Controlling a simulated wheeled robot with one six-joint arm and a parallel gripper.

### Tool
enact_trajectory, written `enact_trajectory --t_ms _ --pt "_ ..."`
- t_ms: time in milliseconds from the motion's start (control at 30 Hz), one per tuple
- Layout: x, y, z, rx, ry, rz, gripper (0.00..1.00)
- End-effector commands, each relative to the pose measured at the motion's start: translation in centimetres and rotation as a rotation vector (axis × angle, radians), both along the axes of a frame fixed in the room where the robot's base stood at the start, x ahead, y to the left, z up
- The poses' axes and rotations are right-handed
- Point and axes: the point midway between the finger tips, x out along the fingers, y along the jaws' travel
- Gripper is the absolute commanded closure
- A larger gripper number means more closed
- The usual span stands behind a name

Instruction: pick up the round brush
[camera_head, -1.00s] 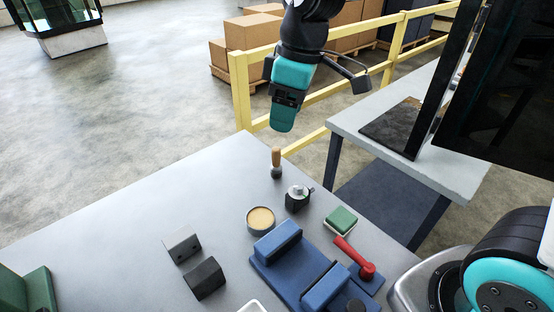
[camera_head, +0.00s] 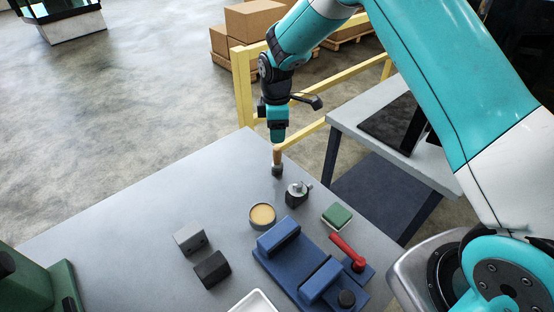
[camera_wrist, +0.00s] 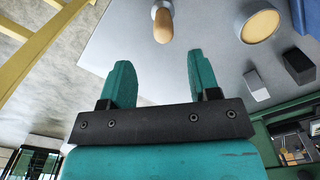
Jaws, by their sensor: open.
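The round brush (camera_head: 277,163) stands upright near the far corner of the grey table, with a tan wooden handle on top and a dark round base. My gripper (camera_head: 278,138) is just above the brush handle in the head view. In the wrist view its two teal fingers (camera_wrist: 158,72) are apart with nothing between them.
A small dark block with a metal knob (camera_head: 297,194), a round tin (camera_head: 262,216) and a green pad (camera_head: 337,215) stand near the brush. A blue vise (camera_head: 290,260) with a red lever lies closer. Two blocks (camera_head: 190,238) sit left. A yellow railing (camera_head: 240,85) runs behind the table.

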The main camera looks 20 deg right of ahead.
Motion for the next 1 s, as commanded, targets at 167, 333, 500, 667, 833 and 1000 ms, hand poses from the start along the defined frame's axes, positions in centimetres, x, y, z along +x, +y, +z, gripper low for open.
enact_trajectory --t_ms 167,333,500,667,833,1000 --pt "0.0 0.0 -2.2 0.000 0.000 0.000 0.44" --pt "-0.1 0.0 -3.2 0.000 0.001 0.000 0.44" --pt "-0.6 0.0 -5.3 0.000 0.003 -0.001 0.44" --pt "-0.6 0.0 -7.4 0.000 0.000 -0.001 0.44" --pt "-0.5 0.0 -8.0 0.001 -0.002 -0.001 0.44" --pt "-0.5 0.0 -8.0 0.001 -0.001 -0.001 0.55"
